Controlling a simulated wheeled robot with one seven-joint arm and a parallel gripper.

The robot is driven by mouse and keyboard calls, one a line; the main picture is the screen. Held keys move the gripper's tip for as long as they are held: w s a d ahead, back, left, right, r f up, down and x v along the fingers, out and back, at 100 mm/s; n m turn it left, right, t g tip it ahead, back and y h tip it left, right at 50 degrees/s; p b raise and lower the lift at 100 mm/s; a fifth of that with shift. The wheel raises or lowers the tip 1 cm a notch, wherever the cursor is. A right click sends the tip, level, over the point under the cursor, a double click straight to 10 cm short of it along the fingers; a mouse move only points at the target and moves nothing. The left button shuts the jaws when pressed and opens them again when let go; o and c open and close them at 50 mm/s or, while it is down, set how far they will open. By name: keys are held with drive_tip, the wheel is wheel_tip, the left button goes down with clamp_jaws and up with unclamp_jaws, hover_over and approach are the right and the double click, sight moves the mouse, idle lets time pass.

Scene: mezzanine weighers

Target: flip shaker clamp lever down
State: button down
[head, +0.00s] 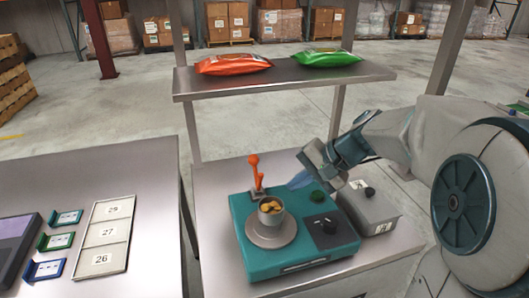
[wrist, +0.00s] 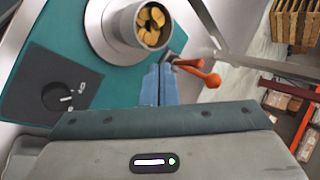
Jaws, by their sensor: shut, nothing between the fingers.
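The teal shaker (head: 258,258) stands on the right-hand bench. Its orange clamp lever (head: 254,172) stands upright at the back left of the shaker. In the wrist view the lever (wrist: 200,72) lies just right of my fingertips, apart from or close to them; I cannot tell if they touch. A metal cup (head: 270,218) with yellow-brown pieces sits on the round plate (head: 268,236). My gripper (head: 292,184) hangs above the back of the shaker, right of the lever in the head view. Its blue fingers (wrist: 159,84) are shut with nothing between them.
A shelf (head: 290,76) above the bench's back holds an orange bag (head: 233,64) and a green bag (head: 327,58). A grey box (head: 372,210) stands right of the shaker. A dark knob (wrist: 57,97) is on the shaker's front. The left bench holds a numbered tray (head: 104,238) and coloured card holders.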

sight(256, 169)
drive_tip(key=w+f+m+t+y+b, duration=0.1)
drive_tip(key=w+m+y, duration=0.1)
drive_tip(key=w, duration=0.6)
drive_tip(key=w+d+f+m+t+y+b, duration=0.1)
drive_tip(key=w+m+t+y+b, duration=0.1)
drive_tip(key=w, duration=0.6)
drive_tip(key=shift+d+f, duration=0.2)
drive_tip(key=shift+f, duration=0.2)
drive_tip(key=shift+a, duration=0.1)
drive_tip(key=a+f+p, duration=0.2)
drive_tip(key=a, duration=0.7)
drive_tip(key=shift+w, duration=0.35)
drive_tip(key=shift+s, duration=0.1)
drive_tip(key=shift+f+t+b, duration=0.15)
drive_tip(key=shift+t+b, duration=0.15)
drive_tip(key=shift+b, duration=0.45)
